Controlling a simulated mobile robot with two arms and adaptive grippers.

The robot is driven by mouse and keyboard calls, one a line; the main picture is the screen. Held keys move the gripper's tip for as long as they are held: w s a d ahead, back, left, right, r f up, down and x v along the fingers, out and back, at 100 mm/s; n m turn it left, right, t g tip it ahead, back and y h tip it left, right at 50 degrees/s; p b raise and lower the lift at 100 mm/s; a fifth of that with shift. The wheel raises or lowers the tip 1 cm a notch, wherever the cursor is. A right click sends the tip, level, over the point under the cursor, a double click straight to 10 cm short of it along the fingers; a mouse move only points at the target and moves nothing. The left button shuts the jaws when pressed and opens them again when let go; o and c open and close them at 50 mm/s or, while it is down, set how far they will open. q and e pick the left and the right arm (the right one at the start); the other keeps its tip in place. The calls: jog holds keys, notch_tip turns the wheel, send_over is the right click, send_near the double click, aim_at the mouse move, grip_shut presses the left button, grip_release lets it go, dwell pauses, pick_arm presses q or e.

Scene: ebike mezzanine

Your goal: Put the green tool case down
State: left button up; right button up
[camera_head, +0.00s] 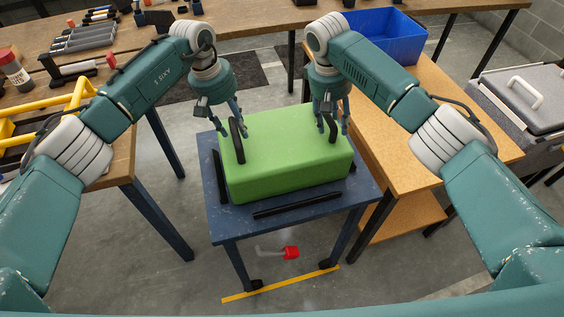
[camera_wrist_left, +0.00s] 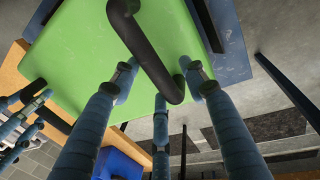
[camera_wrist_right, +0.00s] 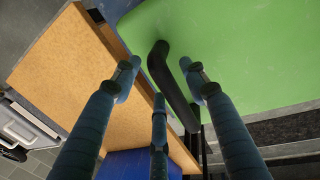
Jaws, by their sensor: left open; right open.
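The green tool case (camera_head: 288,160) rests on a small blue table (camera_head: 228,222), between dark strips on the tabletop. It has a black handle at each end. My left gripper (camera_head: 232,125) is open at the left handle (camera_head: 238,141). In the left wrist view its fingers (camera_wrist_left: 160,75) stand apart around the black handle (camera_wrist_left: 150,55). My right gripper (camera_head: 328,118) is open at the right handle (camera_head: 333,128). In the right wrist view its fingers (camera_wrist_right: 160,75) stand apart on both sides of the black handle (camera_wrist_right: 172,85). I cannot tell whether any finger touches a handle.
A wooden bench (camera_head: 408,85) with a blue bin (camera_head: 385,38) stands close on the right. A workbench with a yellow-handled item (camera_head: 48,105) is on the left. A red object (camera_head: 291,252) and a yellow floor line (camera_head: 282,284) lie at the front.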

pick_arm(q)
jog(key=shift+w+r, duration=0.1)
jog(key=shift+r, duration=0.3)
pick_arm(e)
jog(key=shift+w+f, duration=0.1)
jog(key=shift+w, duration=0.05)
jog(key=shift+a+r, duration=0.1)
jog(key=shift+r, duration=0.15)
pick_arm(q)
notch_tip(320, 180, up, 11)
jog(key=a, duration=0.2)
jog(key=shift+s, duration=0.35)
pick_arm(e)
notch_tip(320, 180, up, 11)
jog(key=a, duration=0.2)
jog(key=shift+s+r, duration=0.15)
jog(key=shift+s, duration=0.15)
pick_arm(q)
jog(key=shift+a, duration=0.1)
pick_arm(e)
jog(key=shift+a, duration=0.1)
